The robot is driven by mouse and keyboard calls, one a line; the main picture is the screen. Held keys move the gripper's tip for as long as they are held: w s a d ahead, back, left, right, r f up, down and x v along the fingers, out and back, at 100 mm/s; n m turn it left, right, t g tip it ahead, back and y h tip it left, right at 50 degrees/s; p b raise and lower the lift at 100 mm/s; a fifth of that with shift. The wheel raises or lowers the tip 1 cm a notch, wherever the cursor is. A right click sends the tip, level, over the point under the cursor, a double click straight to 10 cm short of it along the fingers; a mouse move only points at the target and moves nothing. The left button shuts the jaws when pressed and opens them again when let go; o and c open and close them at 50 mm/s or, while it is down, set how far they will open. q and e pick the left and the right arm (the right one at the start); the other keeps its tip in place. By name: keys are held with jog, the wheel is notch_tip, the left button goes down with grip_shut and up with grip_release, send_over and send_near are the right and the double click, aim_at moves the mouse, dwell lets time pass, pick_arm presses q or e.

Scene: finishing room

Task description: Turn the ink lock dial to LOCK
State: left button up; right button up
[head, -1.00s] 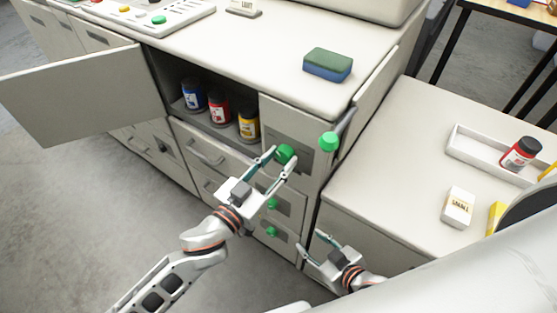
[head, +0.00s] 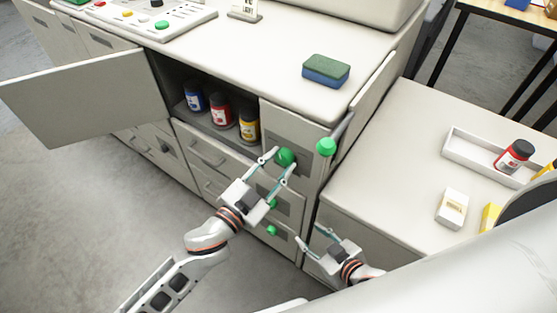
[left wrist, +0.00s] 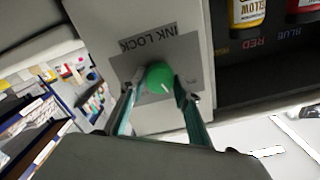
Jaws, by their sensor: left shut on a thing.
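The green ink lock dial (head: 286,157) sits on a grey plate on the cabinet front, right of the open compartment. In the left wrist view the dial (left wrist: 160,77) shows a small white mark, and the plate (left wrist: 190,62) reads INK LOCK. No LOCK position label is readable. My left gripper (head: 280,161) is shut on the dial, with one finger on each side; its fingers (left wrist: 160,85) also flank it in the wrist view. My right gripper (head: 309,234) is open and empty, low in front of the cabinet, away from the dial.
A green-knobbed lever (head: 326,147) sticks out right of the dial. Green drawer knobs (head: 271,230) lie below. An open door (head: 85,95) swings out at left, beside ink bottles (head: 220,110). A sponge (head: 326,70) lies on top. A side counter (head: 400,150) stands right.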

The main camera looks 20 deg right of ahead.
pick_arm(q)
jog(key=m, duration=0.2)
jog(key=shift+m+p, duration=0.35)
jog(key=shift+m, duration=0.05)
jog(key=m, duration=0.3)
jog(key=shift+m+p, duration=0.3)
jog(key=m, duration=0.4)
jog(key=shift+m, duration=1.8)
jog(key=o, duration=1.1)
jog(key=shift+s+a, duration=0.35)
jog(key=shift+a, duration=0.1)
jog(key=v, duration=1.1)
